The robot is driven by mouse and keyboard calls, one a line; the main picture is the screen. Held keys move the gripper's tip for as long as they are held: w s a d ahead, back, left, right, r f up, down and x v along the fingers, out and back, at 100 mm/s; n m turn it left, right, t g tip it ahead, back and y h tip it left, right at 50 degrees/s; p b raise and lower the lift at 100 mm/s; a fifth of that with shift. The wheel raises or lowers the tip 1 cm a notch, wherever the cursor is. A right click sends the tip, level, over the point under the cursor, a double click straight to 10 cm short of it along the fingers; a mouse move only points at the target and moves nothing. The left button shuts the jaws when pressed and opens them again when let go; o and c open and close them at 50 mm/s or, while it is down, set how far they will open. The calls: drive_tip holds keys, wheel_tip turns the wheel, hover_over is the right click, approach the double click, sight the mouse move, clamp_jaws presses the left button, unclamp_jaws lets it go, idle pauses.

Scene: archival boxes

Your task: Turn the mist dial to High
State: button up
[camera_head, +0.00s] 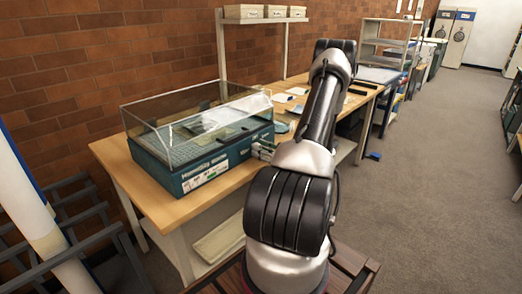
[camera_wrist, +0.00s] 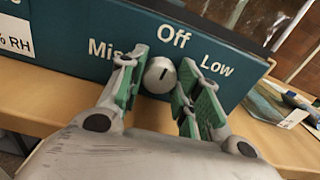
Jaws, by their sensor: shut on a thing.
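The teal humidification box (camera_head: 215,170) with a clear cover stands on the wooden table. In the wrist view, its front panel (camera_wrist: 95,55) shows the words Mist, Off and Low. The silver mist dial (camera_wrist: 158,78) sits below Off, with its dark mark tilted up towards Off. No High label shows; the right finger covers part of the panel. My gripper (camera_wrist: 162,84) has its green-padded fingers on both sides of the dial, shut on it. In the head view, my gripper (camera_head: 263,150) is small at the box's right end, partly hidden by my arm.
The wooden table (camera_head: 155,195) runs along the brick wall, with papers (camera_head: 290,94) behind the box. A shelf with pale boxes (camera_head: 245,12) stands above. Dark metal racks (camera_head: 75,235) are at left. Carpet (camera_head: 430,170) is clear at right.

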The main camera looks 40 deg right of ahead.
drive_tip(key=m, duration=1)
drive_tip(key=shift+d+m, duration=0.1)
drive_tip(key=shift+m, duration=0.2)
drive_tip(key=m, duration=0.5)
drive_tip(key=shift+f, duration=0.1)
drive_tip(key=m, duration=0.5)
drive_tip(key=shift+f+m, duration=0.1)
drive_tip(key=shift+m, duration=0.2)
drive_tip(key=o, duration=1)
drive_tip(key=shift+o, duration=0.2)
